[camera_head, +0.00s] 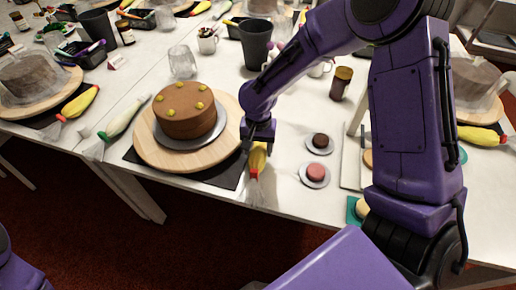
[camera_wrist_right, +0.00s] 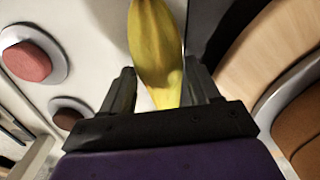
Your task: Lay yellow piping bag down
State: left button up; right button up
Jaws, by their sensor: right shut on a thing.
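The yellow piping bag (camera_head: 258,160) is just right of the cake's wooden turntable (camera_head: 148,152), by the front edge of the table. Its clear end (camera_head: 255,191) points toward that edge. My right gripper (camera_head: 259,138) comes down from above and is shut on the bag. In the right wrist view the yellow bag (camera_wrist_right: 156,45) lies between the two dark fingers of the gripper (camera_wrist_right: 160,80). I cannot tell whether the bag touches the table. My left gripper is out of view.
A brown cake (camera_head: 186,112) with yellow dots stands on the turntable, over a dark mat (camera_head: 231,176). A green-tipped piping bag (camera_head: 122,118) lies to its left. Two small plated cakes (camera_head: 320,142) (camera_head: 315,172) and a brown jar (camera_head: 341,83) stand to the right. A dark cup (camera_head: 255,48) stands behind.

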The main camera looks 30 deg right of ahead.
jog(key=shift+f, duration=0.45)
dwell(0.3)
jog(key=o, duration=0.8)
notch_tip(320, 180, up, 11)
jog(key=shift+f+p, duration=0.2)
jog(key=shift+p, duration=0.25)
